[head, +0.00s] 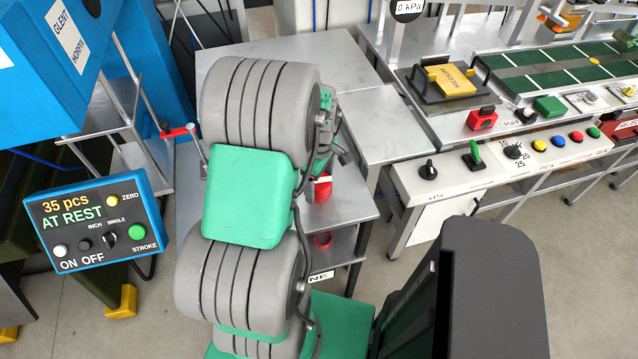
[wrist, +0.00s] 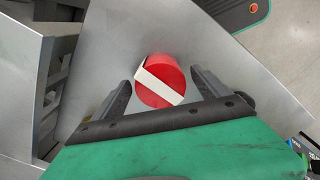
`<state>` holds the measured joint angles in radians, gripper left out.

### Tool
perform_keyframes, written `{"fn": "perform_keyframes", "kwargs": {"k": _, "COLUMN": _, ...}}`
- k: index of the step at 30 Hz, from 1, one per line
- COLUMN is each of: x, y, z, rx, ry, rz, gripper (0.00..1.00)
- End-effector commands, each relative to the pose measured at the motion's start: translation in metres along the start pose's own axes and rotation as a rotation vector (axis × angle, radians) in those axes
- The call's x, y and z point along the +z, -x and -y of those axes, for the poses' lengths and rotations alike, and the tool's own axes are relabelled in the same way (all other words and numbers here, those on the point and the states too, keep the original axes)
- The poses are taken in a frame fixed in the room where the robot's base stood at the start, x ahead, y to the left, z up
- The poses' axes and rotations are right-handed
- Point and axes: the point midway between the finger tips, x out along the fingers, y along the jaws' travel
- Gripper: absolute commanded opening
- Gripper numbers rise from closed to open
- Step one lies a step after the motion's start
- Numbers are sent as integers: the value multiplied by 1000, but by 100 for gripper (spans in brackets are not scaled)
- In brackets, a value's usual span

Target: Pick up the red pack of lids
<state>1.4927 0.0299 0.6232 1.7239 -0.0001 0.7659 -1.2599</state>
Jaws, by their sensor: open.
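The red pack of lids (wrist: 170,88) is a round red thing with a pale band across its top. In the wrist view it rests on a grey metal surface (wrist: 115,50), in front of my gripper (wrist: 157,85). The two dark fingers stand apart, one to each side of the pack, with gaps visible. No grip on it shows. In the head view the red pack (head: 322,189) shows only in part on the metal table, beside my arm. My gripper is mostly hidden there behind my arm.
A lower shelf under the table (head: 350,212) holds another red thing (head: 322,240). A blue control box (head: 98,220) reading "35 pcs AT REST" stands at left. At right is a bench with a yellow block (head: 450,80), knobs and a green conveyor (head: 550,72).

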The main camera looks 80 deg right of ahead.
Motion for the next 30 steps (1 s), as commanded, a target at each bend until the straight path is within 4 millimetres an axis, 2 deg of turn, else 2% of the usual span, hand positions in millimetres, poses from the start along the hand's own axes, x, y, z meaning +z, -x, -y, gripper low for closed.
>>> {"fn": "perform_keyframes", "kwargs": {"k": 3, "x": 0, "y": -12, "z": 0, "rx": -1, "ry": 0, "rz": 0, "gripper": 86}}
{"fn": "perform_keyframes", "kwargs": {"k": 10, "x": 0, "y": -14, "z": 0, "rx": 1, "ry": 0, "rz": 0, "gripper": 84}}
{"fn": "perform_keyframes", "kwargs": {"k": 30, "x": 0, "y": -13, "z": 0, "rx": 1, "ry": -1, "rz": 0, "gripper": 29}}
